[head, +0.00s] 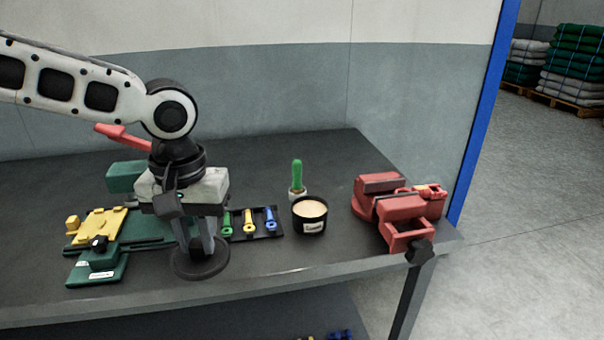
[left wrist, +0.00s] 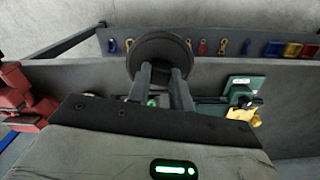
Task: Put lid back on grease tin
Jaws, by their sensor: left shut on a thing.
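The grease tin (head: 310,216) is a black, labelled, round tin standing open on the bench, with pale grease showing inside. The lid (head: 201,262) is a dark round disc with a knob. My left gripper (head: 200,246) is shut on the lid's knob, and the lid hangs level below the fingers, left of the tin and apart from it. In the left wrist view the lid (left wrist: 160,56) shows beyond my two fingers (left wrist: 160,85). Whether the lid touches the bench I cannot tell. My right gripper is not in view.
A red vise (head: 397,207) stands right of the tin, and a green-handled brush (head: 297,178) behind it. A dark tray with green, yellow and blue tools (head: 249,222) lies between lid and tin. A green and yellow fixture (head: 97,232) is at left. The front strip is clear.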

